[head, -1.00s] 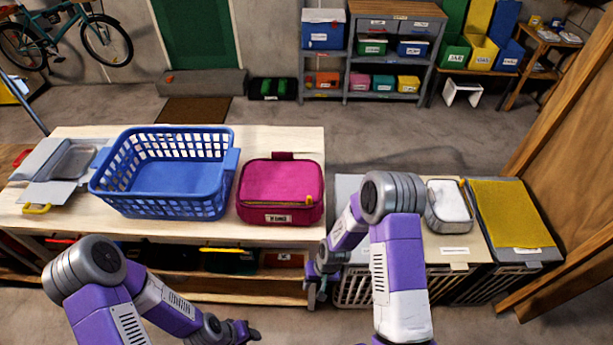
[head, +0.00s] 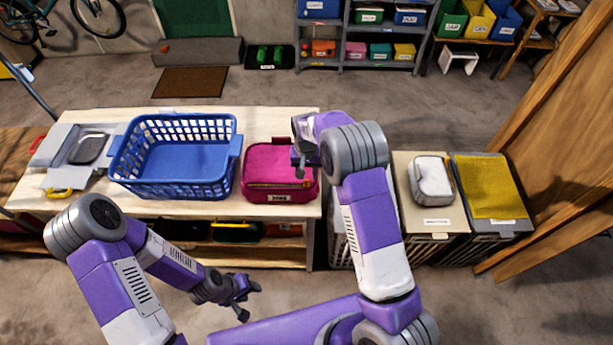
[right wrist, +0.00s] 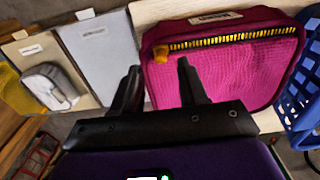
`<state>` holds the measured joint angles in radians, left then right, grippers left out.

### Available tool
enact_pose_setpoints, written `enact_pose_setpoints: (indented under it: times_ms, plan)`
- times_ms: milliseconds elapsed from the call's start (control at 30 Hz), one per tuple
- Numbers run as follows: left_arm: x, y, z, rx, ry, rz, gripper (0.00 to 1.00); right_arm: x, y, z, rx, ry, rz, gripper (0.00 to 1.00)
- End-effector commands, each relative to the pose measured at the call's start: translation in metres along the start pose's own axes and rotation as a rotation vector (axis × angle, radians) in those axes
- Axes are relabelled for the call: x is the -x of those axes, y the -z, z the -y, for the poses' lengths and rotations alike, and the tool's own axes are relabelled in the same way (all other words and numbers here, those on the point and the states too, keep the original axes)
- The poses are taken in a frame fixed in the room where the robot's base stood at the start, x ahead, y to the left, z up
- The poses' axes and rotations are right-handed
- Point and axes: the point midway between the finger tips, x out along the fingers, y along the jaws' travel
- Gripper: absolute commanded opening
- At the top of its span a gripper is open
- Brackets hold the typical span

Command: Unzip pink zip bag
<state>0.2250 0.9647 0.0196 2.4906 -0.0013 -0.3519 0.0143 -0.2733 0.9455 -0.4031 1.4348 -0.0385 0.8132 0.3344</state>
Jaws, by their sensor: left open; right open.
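The pink zip bag (head: 272,173) lies on the wooden table, right of the blue basket. In the right wrist view the bag (right wrist: 235,75) shows a yellow zipper along its edge, with a yellow pull (right wrist: 161,54) at the zipper's left end. My right gripper (head: 303,162) is over the bag's right part in the head view. In the right wrist view the right gripper (right wrist: 157,68) is open and empty, its fingertips near the pull and apart from it. My left gripper (head: 245,297) is open and empty, low in front of the table.
The blue basket (head: 233,172) stands close to the bag's left side. A grey tray-like item (head: 60,146) lies at the table's left. Lidded hampers (head: 436,224) stand to the right, one with a grey-white pouch (head: 431,180) on top.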

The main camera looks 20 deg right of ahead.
Motion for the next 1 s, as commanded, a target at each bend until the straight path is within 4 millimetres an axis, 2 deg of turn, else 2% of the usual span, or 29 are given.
enact_pose_setpoints:
  times_ms: [100, 233, 600, 867, 900, 1000]
  plan:
    - [0.003, 0.0, -0.001, 0.0, 0.0, 0.0, 0.43, -0.019, -0.001, 0.0, 0.001, -0.001, 0.002, 0.43]
    - [0.005, 0.0, -0.002, 0.0, 0.0, 0.0, 0.43, -0.033, 0.0, 0.0, 0.0, 0.001, 0.0, 0.43]
    - [0.005, 0.0, -0.002, 0.0, 0.0, 0.0, 0.43, -0.04, 0.0, 0.001, 0.0, 0.002, -0.002, 0.43]
    - [0.005, 0.0, -0.002, 0.0, 0.0, 0.0, 0.43, -0.039, 0.0, 0.001, 0.001, 0.002, -0.001, 0.03]
    - [0.005, 0.0, -0.002, 0.0, 0.0, 0.0, 0.43, -0.039, 0.0, 0.001, 0.001, 0.002, -0.001, 0.0]
    - [0.005, 0.0, -0.002, 0.0, 0.0, 0.0, 0.43, -0.039, 0.0, 0.001, 0.001, 0.002, -0.001, 0.0]
